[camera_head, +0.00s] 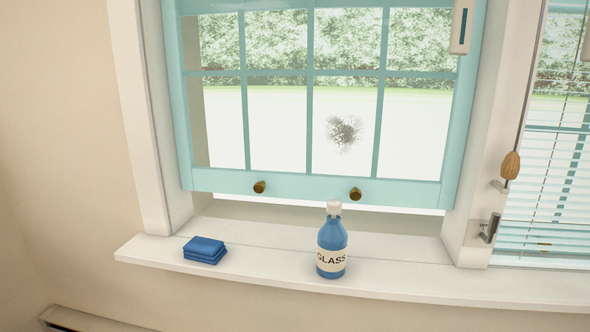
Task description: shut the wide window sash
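The wide window sash (400,192) is a pale teal frame with several panes. Its bottom rail hangs above the white sill, with an open gap under it. Two dark brass knobs sit on the bottom rail, a left knob (259,187) and a right knob (355,194). A dark smudge (344,132) marks one of the lower panes. Neither of my grippers is in view.
A blue bottle labelled GLASS (331,250) stands upright on the sill (270,272), in front of the gap. A folded blue cloth (205,249) lies left of it. At right is a narrower window with blinds (545,190) and a wooden cord pull (510,165).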

